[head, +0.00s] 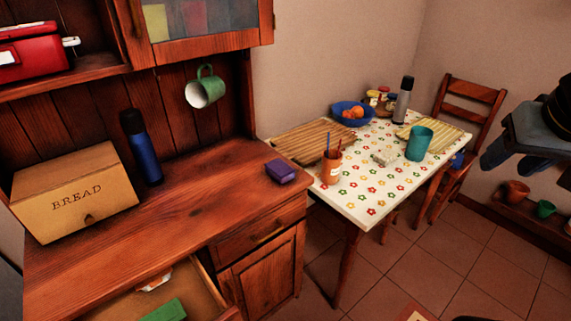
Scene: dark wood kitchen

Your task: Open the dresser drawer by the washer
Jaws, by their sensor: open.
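The wooden dresser (190,215) fills the left of the head view. Its left drawer (215,300) is pulled out, and a green item (163,311) and a white item with red marks (155,284) show inside. The drawer's front is mostly cut off by the bottom edge. A grey surface (8,295) at the lower left edge may be the washer; I cannot tell. My gripper (508,165) is open and empty at the right, well away from the dresser.
A bread box (75,192), blue flask (141,150) and purple box (280,171) stand on the dresser top. A green mug (206,88) hangs above. A flowered table (350,197) and chair (468,130) stand to the right. Tiled floor (440,255) is open in front.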

